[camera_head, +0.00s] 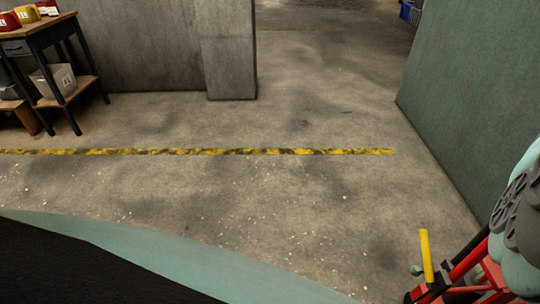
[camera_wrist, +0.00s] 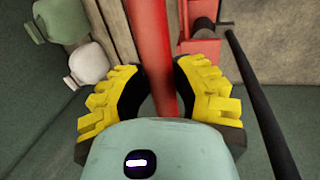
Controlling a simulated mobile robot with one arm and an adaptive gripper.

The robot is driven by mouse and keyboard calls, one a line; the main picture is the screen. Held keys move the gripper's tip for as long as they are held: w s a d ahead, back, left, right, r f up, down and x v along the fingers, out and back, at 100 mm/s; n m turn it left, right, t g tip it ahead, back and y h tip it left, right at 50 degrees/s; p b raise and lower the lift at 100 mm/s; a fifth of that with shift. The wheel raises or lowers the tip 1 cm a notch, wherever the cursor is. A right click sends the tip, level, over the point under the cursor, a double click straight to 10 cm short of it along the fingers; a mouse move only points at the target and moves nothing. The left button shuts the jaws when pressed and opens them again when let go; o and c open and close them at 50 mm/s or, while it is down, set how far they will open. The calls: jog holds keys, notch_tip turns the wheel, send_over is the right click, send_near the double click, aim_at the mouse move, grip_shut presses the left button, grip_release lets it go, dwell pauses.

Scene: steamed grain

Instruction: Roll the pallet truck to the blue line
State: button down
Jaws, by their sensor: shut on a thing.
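The pallet truck (camera_head: 490,275) shows partly at the lower right of the head view as red and black parts, with my arm hiding much of it. In the wrist view, a red bar of the pallet truck (camera_wrist: 150,45) runs between the yellow-padded fingers of my gripper (camera_wrist: 160,85). My gripper is shut on this bar. More red truck parts (camera_wrist: 200,45) and a black bar lie to its right. No blue line shows in either view; the line on the floor is yellow and black (camera_head: 215,152).
Bare concrete floor spreads ahead, with small pale specks. A concrete pillar (camera_head: 228,55) stands beyond the line. A green wall (camera_head: 475,90) closes the right side. A dark-legged table (camera_head: 45,35) stands at the far left. A blue crate (camera_head: 410,12) is at the top right.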

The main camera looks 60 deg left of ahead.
jog(key=shift+f, duration=0.2)
jog(key=shift+w+a, duration=0.1)
jog(key=shift+a, duration=0.05)
jog(key=c, duration=1.1)
grip_release()
jog(key=shift+a, duration=0.15)
jog(key=shift+o, duration=0.7)
jog(key=shift+w+a+r, duration=0.15)
jog(key=shift+w+a, duration=0.05)
jog(key=shift+a, duration=0.05)
jog(key=shift+o, duration=1)
jog(key=shift+a, duration=0.1)
notch_tip(320, 180, up, 12)
jog(key=w+a, duration=0.1)
jog(key=shift+a, duration=0.35)
